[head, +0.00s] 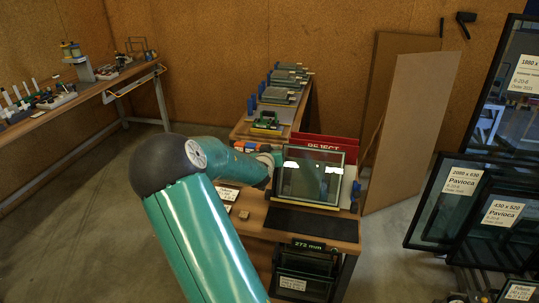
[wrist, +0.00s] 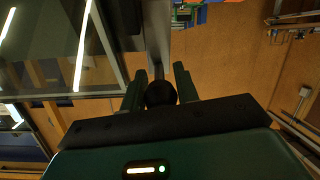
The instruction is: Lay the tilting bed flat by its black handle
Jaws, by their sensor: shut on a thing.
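The tilting bed (head: 309,203) stands steeply tilted up on the wooden bench in the head view, with a dark-framed glass pane (head: 312,176) on it. In the wrist view the pane (wrist: 45,45) fills the upper left. The black handle, a round knob (wrist: 161,93), sits between the two fingers of my gripper (wrist: 160,88). My gripper is shut on it. In the head view my arm reaches to the left side of the bed; the handle and fingertips cannot be made out there.
A dark mat (head: 310,223) lies on the bench in front of the bed. A brown board (head: 410,130) leans at the right, near framed glass panes (head: 455,195). Open floor (head: 110,220) lies to the left.

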